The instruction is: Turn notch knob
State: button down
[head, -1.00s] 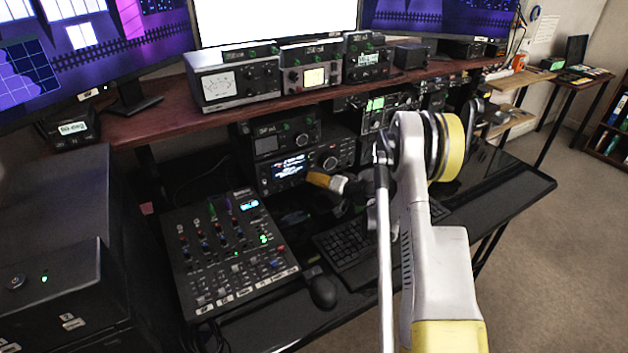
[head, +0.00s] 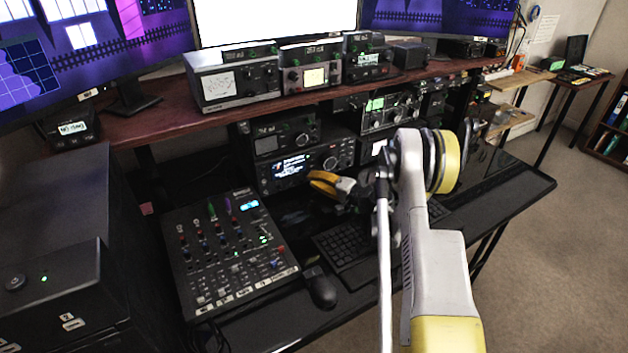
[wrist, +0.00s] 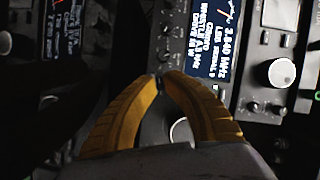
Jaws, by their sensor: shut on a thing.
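My gripper (wrist: 160,82) has two yellow fingers, closed together at their tips on a small dark knob on the radio's front panel. The fingertips mostly hide this knob, and I cannot read its label. In the head view my gripper (head: 314,180) is at the right part of the lit radio (head: 266,180), just below its display. In the wrist view the radio's blue-white text display (wrist: 207,40) is just right of and above the fingertips. A large white knob (wrist: 282,72) is farther right. A grey round part shows between the fingers.
A mixer (head: 225,250) lies on the desk at front left. A keyboard (head: 345,248) and mouse (head: 320,288) lie below my gripper. Another radio (head: 285,135) is stacked above the lit one. A shelf (head: 150,118) with more equipment runs above.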

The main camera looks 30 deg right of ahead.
dwell(0.4)
jog(key=c, duration=1.4)
grip_release()
jog(key=v, duration=1.2)
jog(key=shift+f, duration=0.15)
